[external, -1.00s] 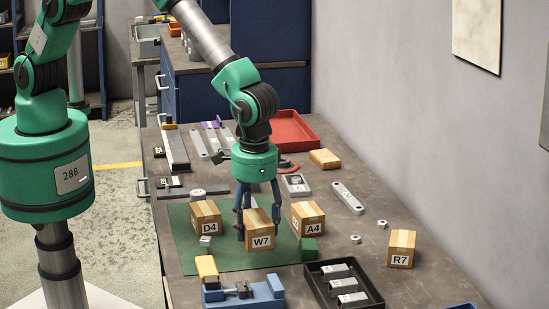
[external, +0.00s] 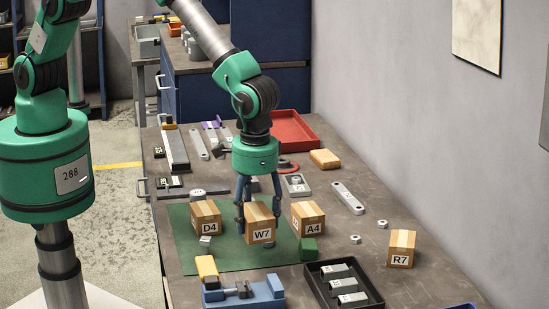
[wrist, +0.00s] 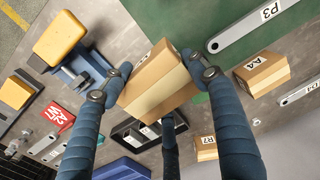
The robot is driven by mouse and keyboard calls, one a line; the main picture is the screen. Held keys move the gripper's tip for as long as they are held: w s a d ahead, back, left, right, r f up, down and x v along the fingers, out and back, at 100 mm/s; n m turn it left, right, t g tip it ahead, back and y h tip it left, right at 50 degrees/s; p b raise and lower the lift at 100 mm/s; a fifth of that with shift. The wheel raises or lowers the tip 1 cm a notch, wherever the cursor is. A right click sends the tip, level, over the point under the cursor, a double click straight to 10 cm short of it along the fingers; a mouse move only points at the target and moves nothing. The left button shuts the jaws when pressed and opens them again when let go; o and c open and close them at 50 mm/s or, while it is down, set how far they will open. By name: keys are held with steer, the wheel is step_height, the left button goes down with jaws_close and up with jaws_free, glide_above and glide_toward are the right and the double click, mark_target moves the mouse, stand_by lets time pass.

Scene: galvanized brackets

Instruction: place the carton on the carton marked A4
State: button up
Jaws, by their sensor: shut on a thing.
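My gripper (external: 259,212) is shut on the carton marked W7 (external: 259,230), its fingers at the carton's sides. The held carton also shows between the fingers in the wrist view (wrist: 155,82). It appears to hang a little above the green mat (external: 232,258). The carton marked A4 (external: 307,220) stands just to the right of it in the external view, upright with a bare top. In the wrist view the A4 carton (wrist: 262,72) lies right of the fingers, apart from the held carton.
A blue vise (external: 243,293) and a black tray (external: 345,296) are nearer the front. The carton marked R7 (external: 401,248) stands at right.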

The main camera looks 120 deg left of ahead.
steer(key=s+a+n, duration=0.1)
steer(key=s+a, duration=0.7)
steer(key=a, duration=0.2)
steer(key=s+a+r+n, duration=0.1)
steer(key=s+a+n, duration=0.1)
steer(key=s+a, duration=0.5)
steer(key=a, duration=0.3)
steer(key=shift+s+a+b, duration=0.35)
steer(key=shift+s, duration=0.05)
steer(key=shift+w, duration=0.15)
glide_above(306, 208)
steer(key=shift+f, duration=0.7)
steer(key=shift+f, duration=1.8)
steer(key=shift+f, duration=0.1)
